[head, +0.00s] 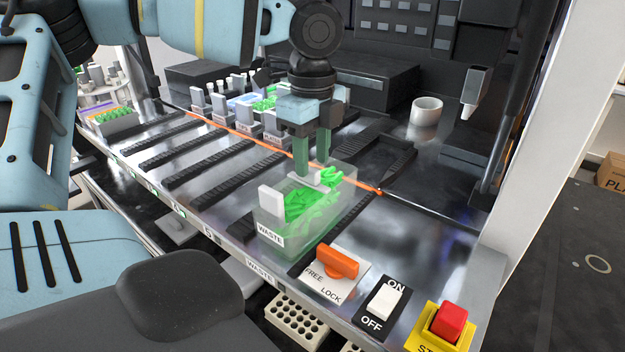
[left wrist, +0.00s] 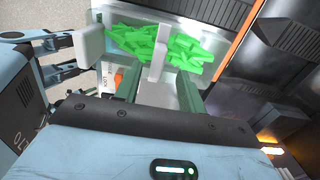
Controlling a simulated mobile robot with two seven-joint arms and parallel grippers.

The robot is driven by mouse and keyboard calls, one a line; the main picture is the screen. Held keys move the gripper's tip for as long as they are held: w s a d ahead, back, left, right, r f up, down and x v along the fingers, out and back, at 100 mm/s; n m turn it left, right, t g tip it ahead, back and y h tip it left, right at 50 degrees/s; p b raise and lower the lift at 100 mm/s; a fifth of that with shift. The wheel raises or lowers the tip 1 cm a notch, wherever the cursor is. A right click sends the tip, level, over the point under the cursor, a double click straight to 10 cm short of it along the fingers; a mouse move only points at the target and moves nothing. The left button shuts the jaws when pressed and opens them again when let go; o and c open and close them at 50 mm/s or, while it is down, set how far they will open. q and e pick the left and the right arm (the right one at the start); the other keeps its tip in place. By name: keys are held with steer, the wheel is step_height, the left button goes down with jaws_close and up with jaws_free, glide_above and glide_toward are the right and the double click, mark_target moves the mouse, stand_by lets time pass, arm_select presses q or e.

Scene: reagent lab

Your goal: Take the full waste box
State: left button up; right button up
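The waste box (head: 331,226) is a clear box labelled WASTE, filled with bright green pieces. It sits in its slot near the front edge of the bench. It has a white tab at its front and a white handle (left wrist: 159,50) across from it. My left gripper (head: 313,172) points down over the far part of the box, with its two green fingers apart. In the left wrist view the handle stands between the fingers, with gaps showing on both sides. The fingertips are low, close to the handle.
An orange FREE/LOCK knob (head: 337,262), an ON/OFF switch (head: 384,302) and a red button (head: 449,322) sit along the front edge, right of the box. Several racks stand behind the gripper. A white cup (head: 426,112) stands at the back right. An orange line (head: 258,137) crosses the deck.

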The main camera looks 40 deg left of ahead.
mark_target(308, 181)
arm_select(q)
steer(key=shift+f, duration=0.25)
steer(key=f, duration=0.3)
steer(key=f+p, duration=0.1)
steer(key=shift+s+a+f, duration=0.15)
steer(key=shift+s+a, duration=0.15)
steer(key=shift+f, duration=0.3)
arm_select(e)
steer(key=shift+w+r, duration=0.85)
steer(key=shift+w, duration=0.1)
arm_select(q)
jaws_close()
arm_select(e)
steer(key=shift+s+f, duration=0.1)
steer(key=shift+s, duration=0.05)
